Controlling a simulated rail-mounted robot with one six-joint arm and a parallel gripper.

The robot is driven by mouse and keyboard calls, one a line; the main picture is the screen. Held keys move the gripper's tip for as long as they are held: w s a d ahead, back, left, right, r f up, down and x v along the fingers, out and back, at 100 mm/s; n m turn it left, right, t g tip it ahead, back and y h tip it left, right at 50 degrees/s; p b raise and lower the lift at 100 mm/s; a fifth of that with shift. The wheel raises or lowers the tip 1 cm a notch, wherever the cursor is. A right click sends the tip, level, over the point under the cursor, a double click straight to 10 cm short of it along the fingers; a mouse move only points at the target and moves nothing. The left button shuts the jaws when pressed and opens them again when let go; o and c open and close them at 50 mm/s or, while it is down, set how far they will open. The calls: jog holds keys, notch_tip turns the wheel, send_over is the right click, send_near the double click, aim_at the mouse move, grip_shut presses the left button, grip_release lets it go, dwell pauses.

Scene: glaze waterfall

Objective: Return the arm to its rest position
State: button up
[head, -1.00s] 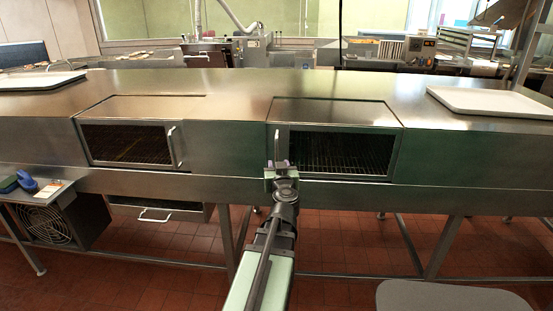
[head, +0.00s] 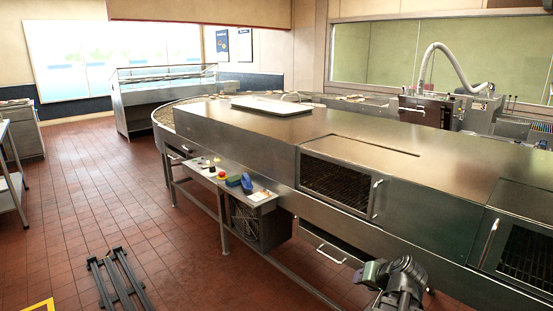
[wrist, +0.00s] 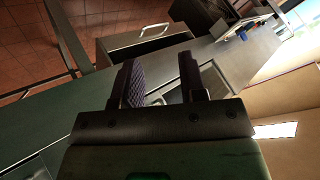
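My gripper (wrist: 160,78) shows in the wrist view with its two dark, ridged fingers apart and nothing between them. In the head view my gripper and arm end are at the bottom right, in front of the steel counter (head: 262,131). The fingers are hard to make out there. In the wrist view the counter front is tilted, with a drawer handle (wrist: 154,30) beyond the fingers. No object is in my grip.
An oven door (head: 338,184) with a wire grille is shut, and a second one (head: 524,258) is at the right edge. A pull-out tray (head: 330,254) hangs below. A white tray (head: 271,105) lies on the counter. A dark rail frame (head: 119,281) lies on open tiled floor at left.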

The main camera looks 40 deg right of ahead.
jog(key=w+a+n+g+p, duration=0.2)
jog(key=w+a+n, duration=0.1)
jog(key=a, duration=1.1)
jog(key=w+a+r+n+g+y+p, duration=0.1)
jog(key=w+a, duration=0.5)
jog(key=a, duration=0.8)
jog(key=w+a+r+n+g+y+p, duration=0.1)
jog(key=w+a+n+g+p, duration=0.2)
jog(key=a, duration=1.1)
jog(key=w+n+g, duration=0.1)
jog(key=n+g, duration=0.1)
jog(key=n, duration=0.1)
jog(key=shift+w+a+r+n, duration=0.2)
jog(key=shift+w+a+n, duration=0.1)
jog(key=shift+n, duration=0.1)
jog(key=shift+o, duration=0.3)
